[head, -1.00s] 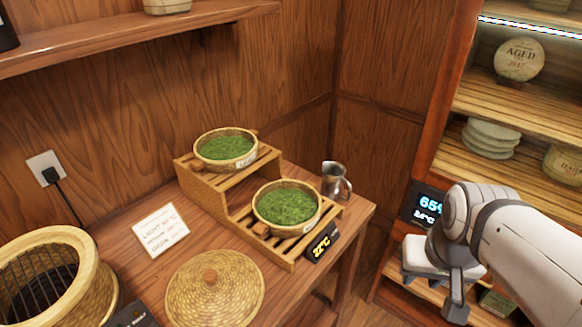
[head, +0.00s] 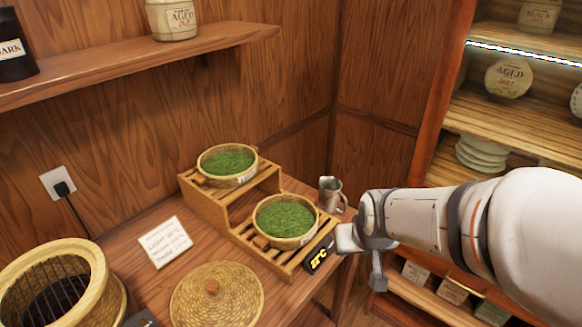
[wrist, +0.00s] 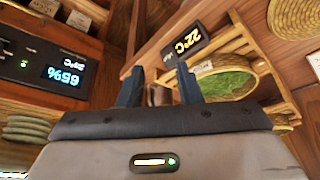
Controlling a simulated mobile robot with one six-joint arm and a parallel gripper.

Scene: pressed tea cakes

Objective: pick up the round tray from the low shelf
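The round tray on the low shelf (head: 286,242) is a shallow woven bowl of green leaf with a pale rim. It sits on the lower step of a slatted wooden stand (head: 245,232). A similar round tray (head: 227,181) sits on the upper step. My gripper (head: 346,238) is just right of the lower tray, near the stand's front right corner. In the wrist view its two fingers (wrist: 158,84) are apart with nothing gripped, and a tray of green leaf (wrist: 226,84) shows to their right.
A small black temperature display (head: 320,255) stands between the lower tray and my gripper. A metal pitcher (head: 331,194) stands behind. A woven lid (head: 215,300), a white card (head: 165,242) and a round basket (head: 95,275) are left on the table. A shelved cabinet (head: 440,160) stands right.

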